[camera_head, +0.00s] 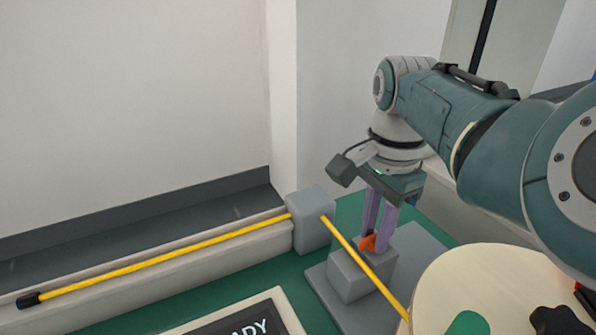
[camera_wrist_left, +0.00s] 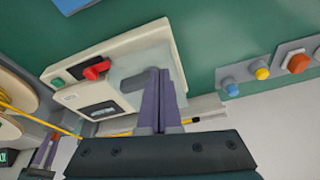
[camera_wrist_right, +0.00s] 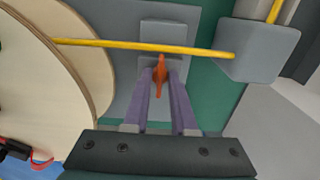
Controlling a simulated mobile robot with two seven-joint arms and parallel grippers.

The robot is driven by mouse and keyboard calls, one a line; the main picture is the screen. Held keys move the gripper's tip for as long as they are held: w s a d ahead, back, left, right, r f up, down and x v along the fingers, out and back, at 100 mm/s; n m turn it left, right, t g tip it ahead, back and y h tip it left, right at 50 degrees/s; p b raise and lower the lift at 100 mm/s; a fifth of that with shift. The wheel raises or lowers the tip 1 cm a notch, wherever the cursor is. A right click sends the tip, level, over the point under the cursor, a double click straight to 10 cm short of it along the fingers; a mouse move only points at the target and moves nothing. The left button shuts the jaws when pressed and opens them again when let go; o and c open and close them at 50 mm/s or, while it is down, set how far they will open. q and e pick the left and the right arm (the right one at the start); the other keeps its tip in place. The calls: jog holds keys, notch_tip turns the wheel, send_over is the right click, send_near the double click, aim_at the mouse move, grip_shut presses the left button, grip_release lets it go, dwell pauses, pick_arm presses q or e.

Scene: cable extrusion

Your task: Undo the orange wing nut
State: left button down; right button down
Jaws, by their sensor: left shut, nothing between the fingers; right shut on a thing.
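The orange wing nut (camera_head: 367,243) sits on top of a small grey block (camera_head: 350,278) on a grey base plate. My right gripper (camera_head: 375,236) points down at it from above, its purple fingers shut on the nut. In the right wrist view the nut (camera_wrist_right: 160,82) stands between the fingertips (camera_wrist_right: 161,70), partly hidden by them. My left gripper (camera_wrist_left: 160,82) shows only in its own wrist view. It is shut and empty, in front of a cream control box (camera_wrist_left: 120,60).
A yellow cable (camera_head: 160,259) runs through a grey guide block (camera_head: 311,219) and passes close beside the nut toward a large pale spool (camera_head: 470,285). A cream display panel (camera_head: 250,318) lies at the front. Blue, yellow and orange knobs (camera_wrist_left: 262,73) show in the left wrist view.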

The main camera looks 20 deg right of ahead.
dwell(0.3)
jog(key=shift+r+n+p, duration=0.1)
jog(key=shift+n+p, duration=0.35)
jog(key=shift+n, duration=0.15)
jog(key=shift+n+p, duration=0.7)
jog(key=shift+n, duration=0.4)
jog(key=n+p, duration=0.1)
jog(key=n, duration=0.3)
jog(key=n+p, duration=0.1)
jog(key=n, duration=0.4)
jog(key=shift+n, duration=0.4)
jog(key=n, duration=0.4)
jog(key=shift+n+p, duration=0.35)
jog(key=shift+n, duration=0.05)
